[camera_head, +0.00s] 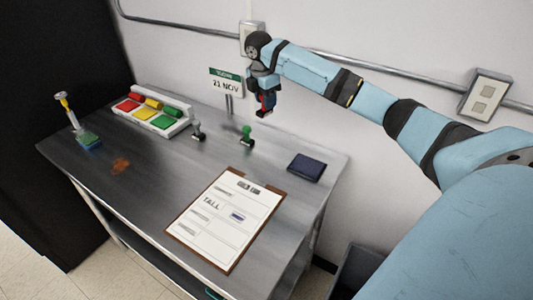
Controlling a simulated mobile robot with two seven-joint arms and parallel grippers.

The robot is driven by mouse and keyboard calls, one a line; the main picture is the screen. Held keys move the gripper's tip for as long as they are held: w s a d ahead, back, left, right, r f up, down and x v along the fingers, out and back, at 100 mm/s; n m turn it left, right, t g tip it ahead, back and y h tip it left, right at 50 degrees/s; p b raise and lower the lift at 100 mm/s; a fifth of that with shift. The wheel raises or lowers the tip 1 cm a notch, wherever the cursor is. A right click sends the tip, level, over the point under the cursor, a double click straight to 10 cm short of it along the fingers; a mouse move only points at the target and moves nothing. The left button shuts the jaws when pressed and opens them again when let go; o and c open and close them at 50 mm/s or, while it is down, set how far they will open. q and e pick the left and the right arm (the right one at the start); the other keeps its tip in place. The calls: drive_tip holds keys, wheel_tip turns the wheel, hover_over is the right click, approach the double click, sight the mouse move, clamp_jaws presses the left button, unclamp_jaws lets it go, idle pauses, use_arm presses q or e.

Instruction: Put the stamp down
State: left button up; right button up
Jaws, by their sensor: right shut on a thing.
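My right gripper (264,104) is in the air over the back of the metal table, in front of the wall. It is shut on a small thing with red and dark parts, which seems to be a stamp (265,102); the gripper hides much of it. A green-handled stamp (247,133) and a grey-and-black stamp (197,131) stand on the table below and to the left. A clipboard (180,238) holds a white form with a small dark blue mark (237,216). A dark blue pad (307,167) lies right of the stamps. My left gripper is out of view.
A white tray (181,127) with red, yellow and green pads stands at the back left. A yellow-topped upright thing (71,112) stands at the left edge. A date sign (226,83) rises behind the table (135,190). A rusty stain (120,165) marks the clear left middle.

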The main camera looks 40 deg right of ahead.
sight(269, 112)
drive_tip(key=d+f, duration=0.1)
drive_tip(key=f, duration=0.5)
drive_tip(key=d+f+n, duration=0.1)
drive_tip(key=f, duration=0.4)
drive_tip(key=d+f+n+b, duration=0.1)
drive_tip(key=f, duration=0.5)
drive_tip(key=shift+w+f, duration=0.25)
drive_tip(key=shift+f, duration=0.1)
drive_tip(key=o, duration=0.8)
drive_tip(key=shift+f, duration=0.1)
drive_tip(key=shift+c, duration=0.2)
drive_tip(key=r, duration=0.4)
drive_tip(key=a+r, duration=0.1)
drive_tip(key=r, duration=0.7)
drive_tip(key=shift+a+r, duration=0.15)
drive_tip(key=shift+a, duration=0.05)
